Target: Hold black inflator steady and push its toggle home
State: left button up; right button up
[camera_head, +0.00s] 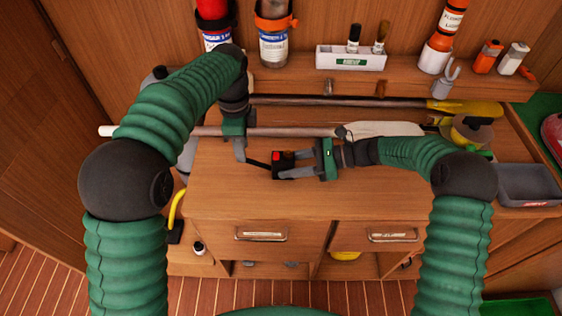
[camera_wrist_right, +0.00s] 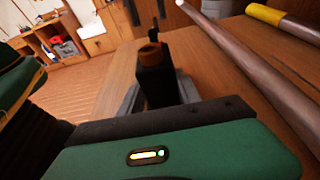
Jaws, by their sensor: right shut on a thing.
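The black inflator (camera_head: 284,158), a small dark block with a red patch, is above the bench top. My right gripper (camera_head: 292,166) comes from the right and is shut on it. In the right wrist view the inflator (camera_wrist_right: 153,84) stands between the grey fingers, with an orange-brown end and a thin dark piece, perhaps the toggle (camera_wrist_right: 154,40), beyond it. A black strip reaches left from the inflator in the head view.
A long pole (camera_head: 290,131) and a yellow-ended pole (camera_head: 400,103) lie along the bench's back. A white holder (camera_head: 350,60) and bottles stand on the shelf behind. A grey tray (camera_head: 528,184) is at the right. The bench front (camera_head: 260,205) is clear.

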pick_arm(q)
notch_tip(320, 180, down, 5)
jog(key=shift+f, duration=0.2)
jog(key=c, duration=0.7)
jog(key=shift+d+r, duration=0.35)
jog(key=shift+r, duration=0.4)
